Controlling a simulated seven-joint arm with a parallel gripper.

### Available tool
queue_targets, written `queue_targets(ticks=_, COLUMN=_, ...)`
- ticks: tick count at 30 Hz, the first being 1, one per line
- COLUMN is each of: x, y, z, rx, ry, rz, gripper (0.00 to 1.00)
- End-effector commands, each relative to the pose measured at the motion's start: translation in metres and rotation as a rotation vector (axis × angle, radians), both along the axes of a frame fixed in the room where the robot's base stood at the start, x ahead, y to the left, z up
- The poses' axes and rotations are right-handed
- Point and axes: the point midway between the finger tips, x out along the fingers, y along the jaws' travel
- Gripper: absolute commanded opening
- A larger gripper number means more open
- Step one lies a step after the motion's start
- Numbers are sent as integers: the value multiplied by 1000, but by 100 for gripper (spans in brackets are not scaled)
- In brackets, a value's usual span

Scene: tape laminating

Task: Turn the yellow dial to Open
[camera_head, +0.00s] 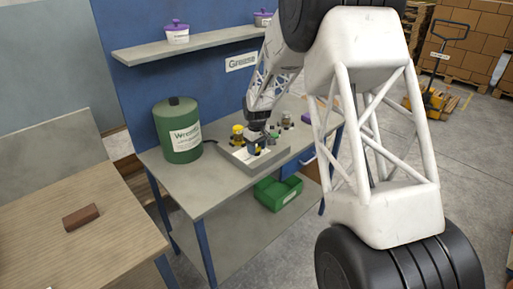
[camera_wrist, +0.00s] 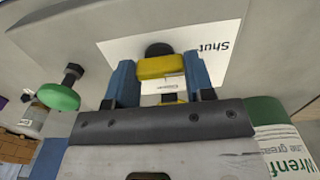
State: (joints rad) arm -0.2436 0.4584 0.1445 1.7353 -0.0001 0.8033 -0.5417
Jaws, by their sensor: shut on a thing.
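The yellow dial (camera_wrist: 158,68) sits between my blue gripper fingers in the wrist view, with a dark round hub just beyond it. My gripper (camera_wrist: 160,82) is shut on the dial. A white plate (camera_wrist: 222,62) behind the dial carries the word "Shut", upside down in this view, to the right of the dial. No "Open" mark can be read; my gripper covers part of the plate. In the head view my gripper (camera_head: 257,140) reaches down over a grey tray-like panel (camera_head: 240,166) on the workbench, and the dial is too small to make out clearly.
A green knob on a black stem (camera_wrist: 58,96) stands left of my gripper in the wrist view. A green canister (camera_head: 179,130) stands left of the panel. A green case (camera_head: 277,192) lies on the lower shelf. The workbench (camera_head: 200,185) is clear in front.

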Motion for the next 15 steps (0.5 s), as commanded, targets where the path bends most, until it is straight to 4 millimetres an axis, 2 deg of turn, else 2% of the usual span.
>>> queue_targets(ticks=15, x=0, y=0, z=0, rx=0, ry=0, rz=-101, gripper=25)
